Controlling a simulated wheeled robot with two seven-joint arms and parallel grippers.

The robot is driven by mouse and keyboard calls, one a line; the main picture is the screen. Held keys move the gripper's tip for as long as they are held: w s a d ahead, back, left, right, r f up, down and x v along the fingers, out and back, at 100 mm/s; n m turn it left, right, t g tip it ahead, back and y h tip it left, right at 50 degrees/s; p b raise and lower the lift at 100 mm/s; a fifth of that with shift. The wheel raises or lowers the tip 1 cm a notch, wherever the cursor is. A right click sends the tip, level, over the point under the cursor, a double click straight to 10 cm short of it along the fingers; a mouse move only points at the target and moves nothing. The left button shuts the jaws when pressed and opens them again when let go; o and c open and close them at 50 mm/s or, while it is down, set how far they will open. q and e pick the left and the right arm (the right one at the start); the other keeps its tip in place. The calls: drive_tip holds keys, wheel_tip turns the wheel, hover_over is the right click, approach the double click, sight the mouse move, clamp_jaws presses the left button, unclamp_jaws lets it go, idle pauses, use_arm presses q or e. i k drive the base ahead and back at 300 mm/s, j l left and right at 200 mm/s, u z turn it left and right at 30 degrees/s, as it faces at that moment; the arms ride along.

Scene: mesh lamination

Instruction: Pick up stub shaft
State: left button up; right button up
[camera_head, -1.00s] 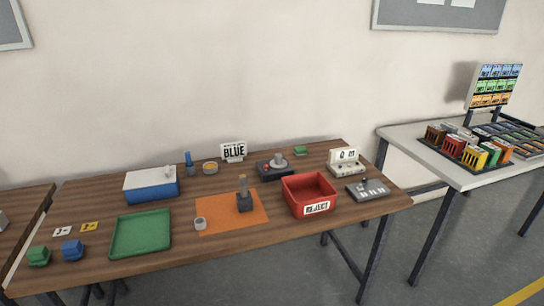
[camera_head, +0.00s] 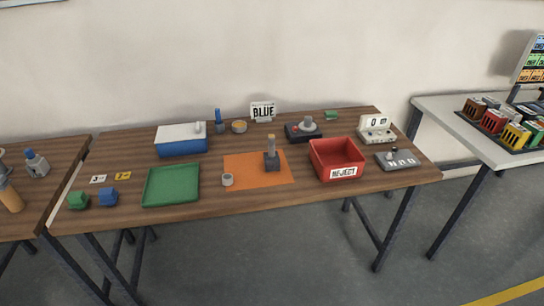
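No part is labelled as the stub shaft, so I cannot tell for sure which one it is. On the orange mat (camera_head: 245,179) a dark block (camera_head: 272,165) stands with a light brown upright piece (camera_head: 271,144) on top. A small light grey ring-like part (camera_head: 227,179) sits at the mat's left side. On the left table a grey part with a blue top (camera_head: 36,163) and a tan cylinder with a grey upper part (camera_head: 11,199) stand, the latter cut by the picture edge. Neither of my grippers is in view.
The wooden table (camera_head: 215,204) also carries a green tray (camera_head: 171,187), a blue box with white lid (camera_head: 182,140), a red REJECT bin (camera_head: 337,160), a dark device (camera_head: 304,131) and a grey control panel (camera_head: 397,162). A white table (camera_head: 440,112) with colored racks stands right. Grey floor is open in front.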

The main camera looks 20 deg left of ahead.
sight(271, 159)
drive_tip(key=i+l+u, duration=0.7)
drive_tip(key=i+l, duration=0.2)
drive_tip(key=l, duration=0.2)
